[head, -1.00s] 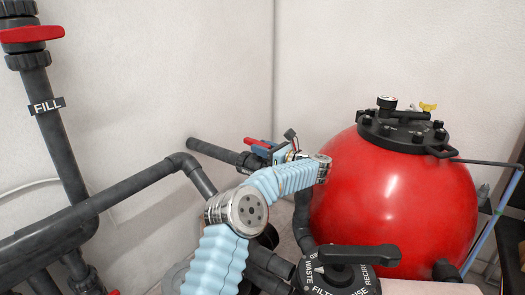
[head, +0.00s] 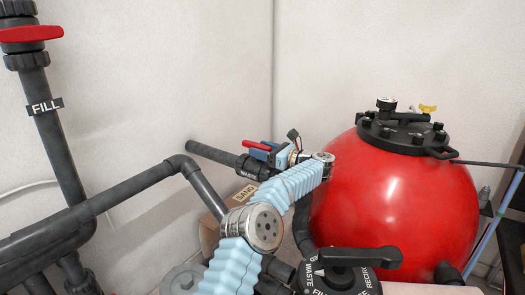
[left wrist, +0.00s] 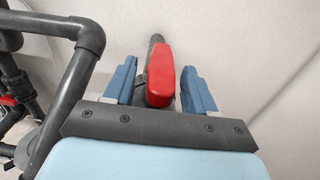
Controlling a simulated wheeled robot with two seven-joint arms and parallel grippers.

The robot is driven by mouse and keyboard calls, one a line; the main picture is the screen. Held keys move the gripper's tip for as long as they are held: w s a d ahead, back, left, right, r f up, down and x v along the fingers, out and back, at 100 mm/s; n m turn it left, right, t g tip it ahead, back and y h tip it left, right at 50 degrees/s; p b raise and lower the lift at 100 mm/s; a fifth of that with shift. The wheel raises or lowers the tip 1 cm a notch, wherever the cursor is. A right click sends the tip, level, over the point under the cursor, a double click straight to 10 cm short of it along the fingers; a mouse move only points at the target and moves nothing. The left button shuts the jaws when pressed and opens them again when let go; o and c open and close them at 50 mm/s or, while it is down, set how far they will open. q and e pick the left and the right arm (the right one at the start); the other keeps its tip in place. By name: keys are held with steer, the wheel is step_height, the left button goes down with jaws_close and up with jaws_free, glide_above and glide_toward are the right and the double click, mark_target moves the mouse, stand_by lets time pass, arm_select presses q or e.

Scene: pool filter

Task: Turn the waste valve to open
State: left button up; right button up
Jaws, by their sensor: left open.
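The fingers are open, one on each side, with a gap visible at the right; contact cannot be told. In the head view my left gripper (head: 264,152) is at this valve and partly hides it. My right gripper is not in view.
A red filter tank (head: 395,205) stands at right. A black selector handle (head: 360,256), with a dial reading WASTE, is in front of it. A FILL pipe with a red handle (head: 30,34) stands at left. A cardboard box (head: 210,228) is behind my arm.

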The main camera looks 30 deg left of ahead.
arm_select(q)
steer(key=shift+d, duration=0.1)
steer(key=d, duration=0.4)
steer(key=d+b, duration=0.1)
steer(key=d, duration=0.8)
steer(key=shift+s+d, duration=0.3)
steer(key=shift+s, duration=0.1)
